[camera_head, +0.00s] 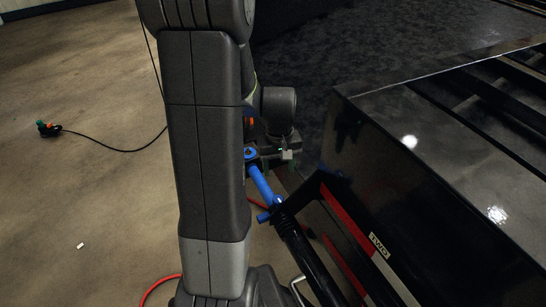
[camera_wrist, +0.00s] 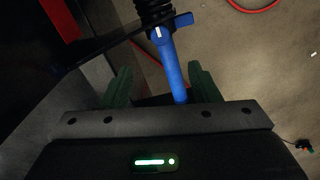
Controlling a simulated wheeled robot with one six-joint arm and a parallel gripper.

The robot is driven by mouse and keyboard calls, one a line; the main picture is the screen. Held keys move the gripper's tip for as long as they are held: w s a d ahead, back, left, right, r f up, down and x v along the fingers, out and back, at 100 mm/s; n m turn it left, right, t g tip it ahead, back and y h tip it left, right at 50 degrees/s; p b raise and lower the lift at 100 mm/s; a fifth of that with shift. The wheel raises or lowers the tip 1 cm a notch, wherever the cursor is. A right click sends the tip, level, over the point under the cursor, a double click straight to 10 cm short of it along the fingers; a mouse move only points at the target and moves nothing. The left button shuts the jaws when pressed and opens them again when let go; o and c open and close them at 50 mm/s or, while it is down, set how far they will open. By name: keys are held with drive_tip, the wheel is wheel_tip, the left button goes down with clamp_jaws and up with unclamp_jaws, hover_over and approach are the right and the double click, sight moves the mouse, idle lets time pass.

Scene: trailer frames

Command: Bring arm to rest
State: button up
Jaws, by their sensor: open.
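My gripper (camera_wrist: 161,80) shows in the wrist view with its two dark green fingers spread apart. A blue handle (camera_wrist: 170,65) lies between the fingers, with a gap visible on either side. The handle joins a black ribbed part (camera_wrist: 154,10) at the top of that view. In the head view, my arm runs down the middle and partly hides my gripper (camera_head: 268,160). The blue handle (camera_head: 262,186) extends from the gripper down to the black ribbed part (camera_head: 290,226) beside the trailer.
The black trailer frame (camera_head: 430,170), with a red and white strip, fills the right. A red hose (camera_head: 160,288) lies on the floor. A black cable ends in an orange and green plug (camera_head: 47,129) at left. A small white piece (camera_head: 80,245) lies on otherwise open floor.

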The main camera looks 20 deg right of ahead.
sight(278, 198)
wheel_tip(278, 198, down, 14)
drive_tip(key=b, duration=0.4)
drive_tip(key=shift+r, duration=0.15)
